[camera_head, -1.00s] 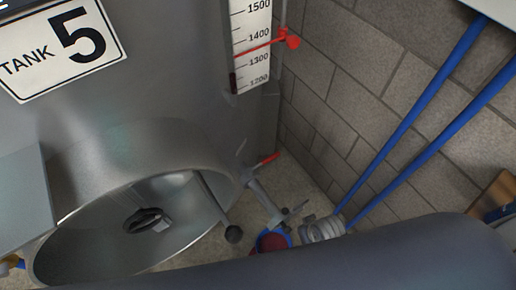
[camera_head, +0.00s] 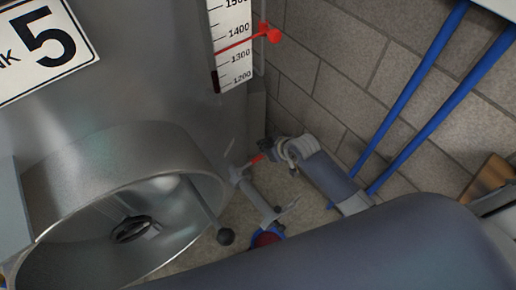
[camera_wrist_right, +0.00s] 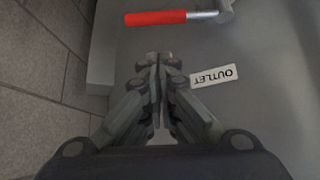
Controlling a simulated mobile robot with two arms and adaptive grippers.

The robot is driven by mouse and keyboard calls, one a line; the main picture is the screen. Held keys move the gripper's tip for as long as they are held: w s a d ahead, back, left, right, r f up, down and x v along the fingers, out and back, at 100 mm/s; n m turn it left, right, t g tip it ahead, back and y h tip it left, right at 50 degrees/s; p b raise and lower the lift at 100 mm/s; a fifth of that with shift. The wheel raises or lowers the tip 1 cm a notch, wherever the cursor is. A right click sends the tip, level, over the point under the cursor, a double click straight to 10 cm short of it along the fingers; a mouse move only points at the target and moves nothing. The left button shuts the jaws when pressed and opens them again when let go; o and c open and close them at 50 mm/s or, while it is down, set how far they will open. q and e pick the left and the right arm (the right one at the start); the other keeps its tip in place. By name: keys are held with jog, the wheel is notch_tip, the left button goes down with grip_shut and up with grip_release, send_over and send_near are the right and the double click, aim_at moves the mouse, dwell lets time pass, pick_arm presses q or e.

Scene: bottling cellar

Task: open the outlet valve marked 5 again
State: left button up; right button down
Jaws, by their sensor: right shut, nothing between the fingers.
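The tank (camera_head: 120,100) carries a sign with a large 5 (camera_head: 45,45). Low on its right side is the outlet valve with a red lever (camera_head: 257,159); the outlet pipe (camera_head: 258,200) runs down from it. The lever appears to lie across the pipe. In the right wrist view the red lever (camera_wrist_right: 155,18) lies ahead of the fingertips, beside a label reading OUTLET (camera_wrist_right: 213,76). My right gripper (camera_head: 268,148) is shut and empty, close to the lever. In the wrist view its fingers (camera_wrist_right: 155,62) are together, apart from the lever. My left gripper is not in view.
A blue-rimmed bucket with dark red contents (camera_head: 268,237) stands below the pipe. The round manway (camera_head: 185,160) with a black-knobbed rod (camera_head: 225,236) is left of it. A block wall (camera_head: 340,80) and blue poles (camera_head: 425,90) bound the right side.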

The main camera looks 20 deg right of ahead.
aim_at(254, 161)
jog(key=shift+w+d+r, duration=0.1)
jog(key=shift+w+r, duration=0.35)
jog(key=shift+w, duration=0.35)
jog(key=shift+f, duration=0.1)
jog(key=shift+w+f, duration=0.35)
jog(key=shift+w, duration=0.05)
jog(key=b+x, duration=0.2)
jog(key=x, duration=0.7)
jog(key=s, duration=0.1)
jog(key=s+p, duration=0.1)
jog(key=s+d, duration=0.1)
jog(key=shift+s+f, duration=0.3)
jog(key=shift+s, duration=0.05)
